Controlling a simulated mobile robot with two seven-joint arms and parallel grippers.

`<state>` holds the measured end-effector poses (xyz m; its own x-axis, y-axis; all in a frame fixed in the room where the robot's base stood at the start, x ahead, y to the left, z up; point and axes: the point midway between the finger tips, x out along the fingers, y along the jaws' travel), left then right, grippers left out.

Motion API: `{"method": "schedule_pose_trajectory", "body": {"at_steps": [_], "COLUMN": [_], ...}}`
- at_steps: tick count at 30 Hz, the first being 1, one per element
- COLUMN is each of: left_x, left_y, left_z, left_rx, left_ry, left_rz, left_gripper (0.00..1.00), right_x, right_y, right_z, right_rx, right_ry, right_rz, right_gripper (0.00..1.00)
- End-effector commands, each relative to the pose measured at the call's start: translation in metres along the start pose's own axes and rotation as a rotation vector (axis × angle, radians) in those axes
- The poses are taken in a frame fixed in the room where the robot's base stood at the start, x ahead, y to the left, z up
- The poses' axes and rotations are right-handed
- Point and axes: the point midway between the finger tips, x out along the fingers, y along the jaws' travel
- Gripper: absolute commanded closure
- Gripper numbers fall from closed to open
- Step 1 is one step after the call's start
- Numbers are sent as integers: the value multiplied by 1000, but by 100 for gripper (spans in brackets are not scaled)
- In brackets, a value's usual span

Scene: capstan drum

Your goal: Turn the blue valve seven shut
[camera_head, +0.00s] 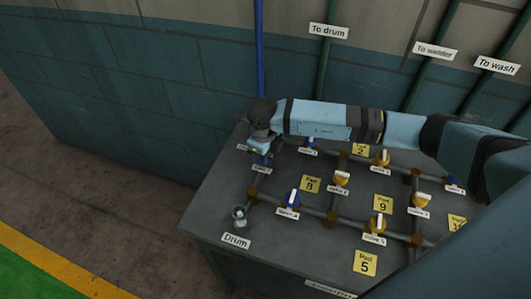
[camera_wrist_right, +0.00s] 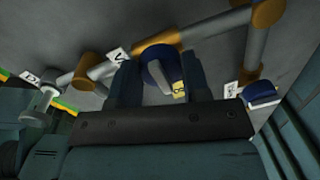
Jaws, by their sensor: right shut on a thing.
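A blue valve (camera_head: 263,159) sits on the pipe run at the back left of the table, with a small white label (camera_head: 262,170) too small to read for certain. My right gripper (camera_head: 261,147) reaches down onto it from above and hides much of it. My left gripper is not in view.
Another blue valve (camera_head: 311,143) stands close to the right, also in the wrist view (camera_wrist_right: 262,92). A third blue valve (camera_head: 292,198) and several yellow valves (camera_head: 378,224) stand nearer. My right arm spans the table's back. Walls stand behind.

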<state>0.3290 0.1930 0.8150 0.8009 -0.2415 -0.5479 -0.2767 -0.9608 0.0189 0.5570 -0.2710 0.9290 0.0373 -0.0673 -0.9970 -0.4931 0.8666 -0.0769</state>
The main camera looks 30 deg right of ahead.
Motion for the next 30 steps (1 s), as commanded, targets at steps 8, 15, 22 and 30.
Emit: {"method": "schedule_pose_trajectory", "body": {"at_steps": [8,15,22,30], "left_x": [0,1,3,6], "left_y": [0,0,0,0], "left_z": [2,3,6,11], "left_rx": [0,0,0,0], "left_ry": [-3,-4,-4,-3], "left_rz": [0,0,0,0], "left_gripper": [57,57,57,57], "right_x": [0,-4,-39,-101], "right_y": [0,0,-1,-1], "right_z": [0,1,1,1], "right_rx": [1,0,0,0], "right_ry": [-1,-2,-6,-6], "right_rz": [-1,0,-2,-2], "right_gripper": [31,31,31,31]}}
